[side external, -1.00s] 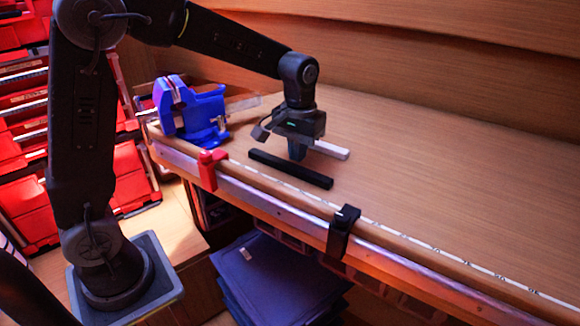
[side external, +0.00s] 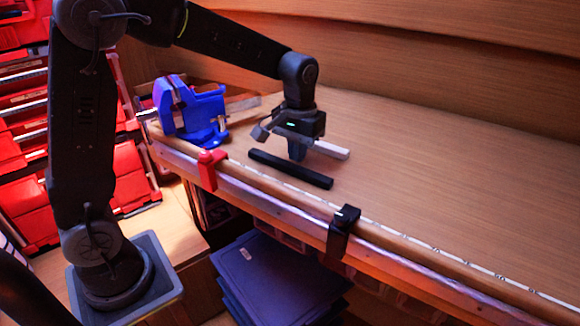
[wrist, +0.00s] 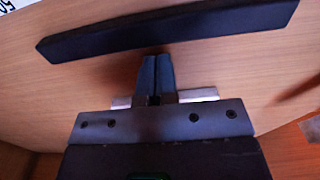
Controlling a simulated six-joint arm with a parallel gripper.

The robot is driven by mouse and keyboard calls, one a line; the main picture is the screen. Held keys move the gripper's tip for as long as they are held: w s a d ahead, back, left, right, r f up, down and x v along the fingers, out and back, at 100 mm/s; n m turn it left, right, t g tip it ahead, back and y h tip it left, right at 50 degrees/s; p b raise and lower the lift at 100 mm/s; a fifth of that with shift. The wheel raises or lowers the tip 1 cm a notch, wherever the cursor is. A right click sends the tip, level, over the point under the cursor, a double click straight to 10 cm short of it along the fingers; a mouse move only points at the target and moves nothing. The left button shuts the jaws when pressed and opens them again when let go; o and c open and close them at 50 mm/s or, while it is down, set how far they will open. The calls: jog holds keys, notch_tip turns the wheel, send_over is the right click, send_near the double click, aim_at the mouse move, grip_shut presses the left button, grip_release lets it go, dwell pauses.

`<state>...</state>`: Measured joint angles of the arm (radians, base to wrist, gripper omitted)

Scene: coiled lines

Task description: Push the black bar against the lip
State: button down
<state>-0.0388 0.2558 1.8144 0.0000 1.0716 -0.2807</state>
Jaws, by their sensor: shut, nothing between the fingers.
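The black bar (side external: 290,169) lies flat on the wooden bench top, a short way in from the raised wooden lip (side external: 262,179) along the front edge. It runs roughly along the lip, with a strip of bare wood between them. My gripper (side external: 297,152) is shut and empty, pointing down just behind the middle of the bar, on the side away from the lip. In the wrist view the bar (wrist: 165,30) spans the upper part, and my closed fingertips (wrist: 156,60) are just short of it with a small gap.
A blue vise (side external: 190,112) stands at the left. A red clamp (side external: 209,168) and a black clamp (side external: 343,231) sit on the front edge. The bench to the right is clear.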

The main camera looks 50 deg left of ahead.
aim_at(286, 166)
jog(key=shift+s, duration=0.1)
jog(key=shift+s+d, duration=0.2)
jog(key=shift+s, duration=0.35)
jog(key=shift+s+d, duration=0.2)
jog(key=shift+s, duration=0.3)
jog(key=shift+s, duration=0.1)
jog(key=shift+s+d, duration=0.2)
jog(key=shift+s, duration=0.35)
jog(key=shift+s+d, duration=0.2)
jog(key=shift+s, duration=0.35)
jog(key=shift+s, duration=0.1)
jog(key=shift+s+d, duration=0.15)
jog(key=shift+s, duration=0.25)
jog(key=shift+w+a, duration=0.25)
jog(key=shift+w, duration=0.5)
jog(key=shift+r, duration=3.5)
